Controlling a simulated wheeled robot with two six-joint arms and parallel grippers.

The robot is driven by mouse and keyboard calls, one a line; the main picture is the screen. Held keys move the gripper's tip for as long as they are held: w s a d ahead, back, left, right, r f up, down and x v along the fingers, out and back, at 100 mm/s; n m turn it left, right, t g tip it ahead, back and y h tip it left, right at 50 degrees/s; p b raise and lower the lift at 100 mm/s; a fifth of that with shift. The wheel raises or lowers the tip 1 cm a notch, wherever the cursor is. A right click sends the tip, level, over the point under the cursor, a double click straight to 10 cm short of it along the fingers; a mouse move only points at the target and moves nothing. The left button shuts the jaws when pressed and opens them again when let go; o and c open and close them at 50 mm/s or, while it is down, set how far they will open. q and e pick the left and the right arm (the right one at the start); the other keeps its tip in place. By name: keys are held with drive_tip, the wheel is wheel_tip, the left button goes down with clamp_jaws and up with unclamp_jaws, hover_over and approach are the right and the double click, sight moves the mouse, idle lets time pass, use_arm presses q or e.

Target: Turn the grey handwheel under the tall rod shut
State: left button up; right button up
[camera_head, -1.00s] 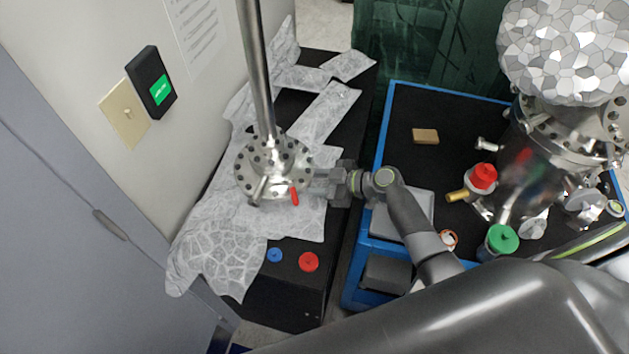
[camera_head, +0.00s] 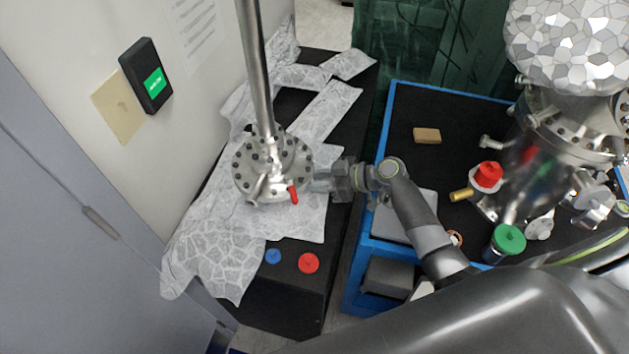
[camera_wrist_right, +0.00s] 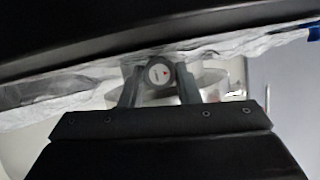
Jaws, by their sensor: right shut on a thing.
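The tall metal rod (camera_head: 258,80) stands upright on a bolted round flange (camera_head: 272,165) on the black bench at the left. My right gripper (camera_head: 320,181) reaches in from the right, just beside and below the flange edge. In the head view the handwheel is hidden by the flange and gripper. My left gripper is out of view.
A red-handled lever (camera_head: 293,194) sticks out at the flange's front, close to my right gripper. Crumpled foil (camera_head: 215,245) covers much of the bench. A blue cap (camera_head: 273,256) and a red cap (camera_head: 308,263) lie in front. A blue-edged cart (camera_head: 384,130) stands at the right.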

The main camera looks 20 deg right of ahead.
drive_tip(key=o, duration=1)
drive_tip(key=shift+c, duration=0.2)
drive_tip(key=shift+s+d+r, duration=0.15)
drive_tip(key=shift+s+d, duration=0.15)
drive_tip(key=shift+d, duration=0.25)
drive_tip(key=b+v, duration=0.5)
drive_tip(key=v, duration=1.1)
drive_tip(key=shift+r, duration=0.15)
